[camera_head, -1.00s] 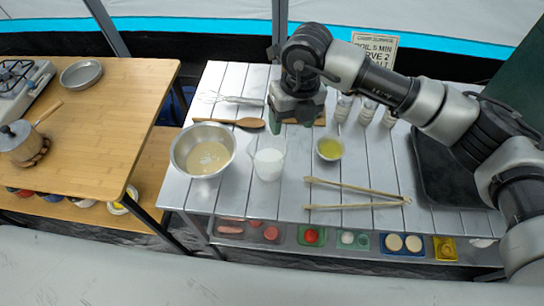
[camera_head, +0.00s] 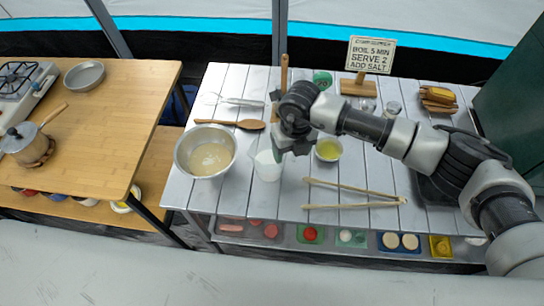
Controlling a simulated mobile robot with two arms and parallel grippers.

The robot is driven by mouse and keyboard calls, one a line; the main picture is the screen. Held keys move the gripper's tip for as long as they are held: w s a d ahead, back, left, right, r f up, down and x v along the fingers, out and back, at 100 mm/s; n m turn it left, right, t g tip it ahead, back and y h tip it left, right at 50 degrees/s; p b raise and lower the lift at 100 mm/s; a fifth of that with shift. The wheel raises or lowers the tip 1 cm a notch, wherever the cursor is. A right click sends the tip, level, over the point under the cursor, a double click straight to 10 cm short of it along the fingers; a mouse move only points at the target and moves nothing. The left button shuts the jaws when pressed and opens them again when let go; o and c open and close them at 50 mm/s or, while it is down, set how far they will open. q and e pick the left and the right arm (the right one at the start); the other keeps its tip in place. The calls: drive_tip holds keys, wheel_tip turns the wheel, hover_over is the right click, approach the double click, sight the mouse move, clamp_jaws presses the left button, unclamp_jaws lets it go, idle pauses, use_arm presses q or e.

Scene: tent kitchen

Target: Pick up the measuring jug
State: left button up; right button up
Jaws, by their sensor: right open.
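The measuring jug (camera_head: 267,167) is a clear, whitish vessel on the white slatted table, just right of the metal mixing bowl (camera_head: 206,152). My right gripper (camera_head: 286,152) points down at the jug's upper right side and hides part of its rim. It is open. I cannot tell whether a finger touches the jug. My left gripper is not in view.
A small bowl of yellow liquid (camera_head: 328,149) stands close right of the gripper. Wooden tongs (camera_head: 352,194) lie in front right, and a wooden spoon (camera_head: 240,124) lies behind the mixing bowl. A recipe sign (camera_head: 371,56) stands at the back. The table's front right is fairly clear.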

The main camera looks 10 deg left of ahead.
drive_tip(key=shift+c, duration=0.3)
clamp_jaws()
drive_tip(key=shift+r, duration=0.2)
drive_tip(key=shift+r+b, duration=0.4)
drive_tip(key=shift+r, duration=0.75)
drive_tip(key=shift+s+r, duration=0.2)
drive_tip(key=shift+r, duration=0.65)
drive_tip(key=s+d+r+b, duration=0.2)
drive_tip(key=s+r, duration=0.4)
drive_tip(key=s, duration=0.5)
drive_tip(key=shift+r, duration=0.35)
